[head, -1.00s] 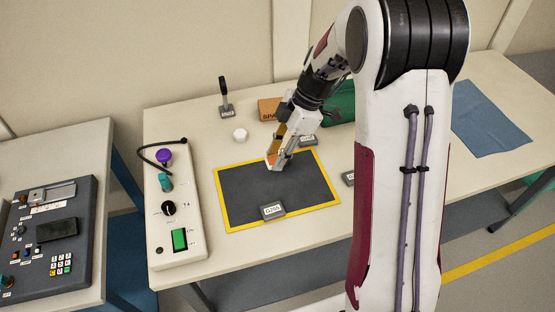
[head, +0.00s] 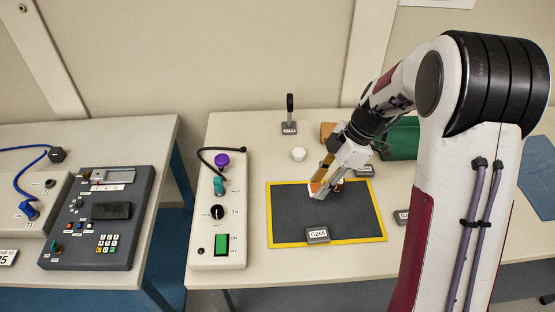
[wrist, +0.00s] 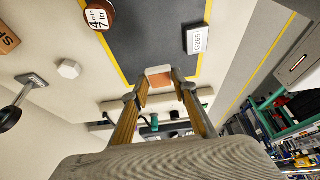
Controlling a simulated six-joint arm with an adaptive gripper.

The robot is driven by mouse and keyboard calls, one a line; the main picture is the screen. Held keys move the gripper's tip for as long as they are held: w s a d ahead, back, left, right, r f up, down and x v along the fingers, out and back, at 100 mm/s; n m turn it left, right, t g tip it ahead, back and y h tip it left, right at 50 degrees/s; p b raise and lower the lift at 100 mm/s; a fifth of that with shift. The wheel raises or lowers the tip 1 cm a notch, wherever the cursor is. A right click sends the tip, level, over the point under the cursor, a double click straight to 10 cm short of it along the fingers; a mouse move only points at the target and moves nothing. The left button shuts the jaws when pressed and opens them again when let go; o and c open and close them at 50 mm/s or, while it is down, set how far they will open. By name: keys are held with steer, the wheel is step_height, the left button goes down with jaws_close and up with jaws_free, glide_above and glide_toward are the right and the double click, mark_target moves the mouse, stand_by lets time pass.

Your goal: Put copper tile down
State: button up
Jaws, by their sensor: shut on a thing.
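My gripper (head: 318,191) is over the back part of a dark mat (head: 352,217) with a yellow border. It is shut on the copper tile (head: 314,187), a small orange piece mostly hidden by the fingers in the head view. In the wrist view the tile (wrist: 159,78) sits between the two fingertips, with a pale edge and a copper-coloured face. I cannot tell whether the tile touches the mat.
A G265 label block (head: 317,235) stands at the mat's front edge. A white hexagonal piece (head: 298,154) and a black-handled stand (head: 289,118) are behind. A control box (head: 216,248) is left. A round marked piece (wrist: 98,18) shows in the wrist view.

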steer(key=w+a+f, duration=0.2)
steer(key=w+a, duration=0.3)
steer(key=a, duration=0.1)
step_height(320, 180, up, 3)
steer(key=m+t+h, duration=0.3)
steer(key=m+t, duration=0.2)
steer(key=m, duration=0.9)
glide_above(269, 157)
steer(key=s, duration=0.1)
steer(key=shift+s+d, duration=0.1)
steer(key=shift+d, duration=0.2)
steer(key=shift+g, duration=0.3)
steer(key=shift+f, duration=0.15)
steer(key=shift+f, duration=3)
steer(key=shift+f, duration=0.1)
steer(key=shift+f, duration=1.8)
